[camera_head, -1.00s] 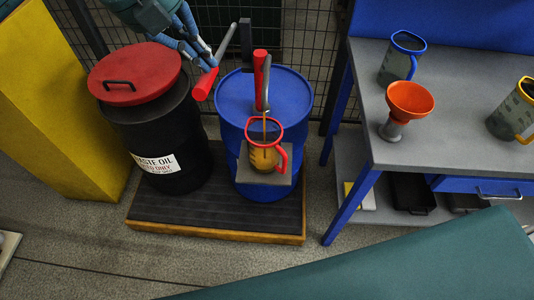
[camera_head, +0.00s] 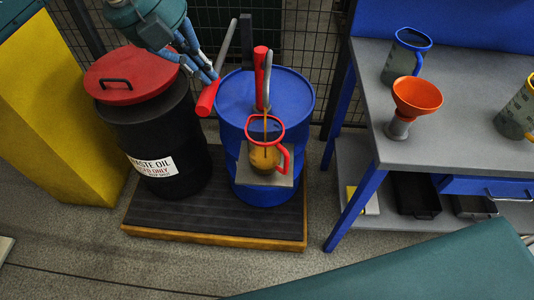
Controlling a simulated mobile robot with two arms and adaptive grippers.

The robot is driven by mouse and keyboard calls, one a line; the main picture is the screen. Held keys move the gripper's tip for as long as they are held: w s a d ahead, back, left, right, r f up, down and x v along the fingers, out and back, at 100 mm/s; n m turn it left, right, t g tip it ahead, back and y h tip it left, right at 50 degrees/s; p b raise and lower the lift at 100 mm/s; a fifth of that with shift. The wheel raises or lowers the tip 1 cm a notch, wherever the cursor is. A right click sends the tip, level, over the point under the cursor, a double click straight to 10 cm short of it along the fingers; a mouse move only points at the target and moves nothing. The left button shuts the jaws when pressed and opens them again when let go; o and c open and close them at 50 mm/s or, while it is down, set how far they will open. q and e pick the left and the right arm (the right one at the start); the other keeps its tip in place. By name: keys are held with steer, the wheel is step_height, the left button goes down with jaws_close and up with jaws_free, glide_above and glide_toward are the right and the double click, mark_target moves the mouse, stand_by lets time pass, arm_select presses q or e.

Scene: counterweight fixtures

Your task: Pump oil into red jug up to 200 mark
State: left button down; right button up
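The red jug (camera_head: 265,157) stands upright on a small grey shelf (camera_head: 262,179) at the front of the blue drum (camera_head: 233,95). A brown stream falls from the pump spout (camera_head: 266,95) into the jug, and brown oil shows in its lower part. I cannot read its marks. The pump handle ends in a red grip (camera_head: 208,98), which is low at the drum's left. My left gripper (camera_head: 207,78) is at the upper end of this grip; whether its fingers close around it is hard to see. My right gripper is not in view.
The black waste oil drum (camera_head: 160,130) with a red lid (camera_head: 132,75) stands left on the same dark pallet (camera_head: 210,212). At right a grey bench (camera_head: 440,138) holds an orange funnel (camera_head: 417,97), a blue-rimmed jug (camera_head: 404,58) and a yellow-rimmed jug (camera_head: 516,115). A yellow cabinet (camera_head: 60,120) is far left.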

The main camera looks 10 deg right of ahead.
arm_select(q)
step_height(320, 180, down, 2)
steer(key=shift+d+b, duration=0.15)
steer(key=shift+b, duration=0.35)
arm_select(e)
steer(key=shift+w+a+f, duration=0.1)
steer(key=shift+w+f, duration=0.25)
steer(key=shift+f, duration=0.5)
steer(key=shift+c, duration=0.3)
arm_select(q)
step_height(320, 180, up, 11)
steer(key=p, duration=0.7)
steer(key=shift+r, duration=0.2)
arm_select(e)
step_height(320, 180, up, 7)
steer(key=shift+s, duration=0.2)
arm_select(q)
steer(key=shift+w, duration=0.1)
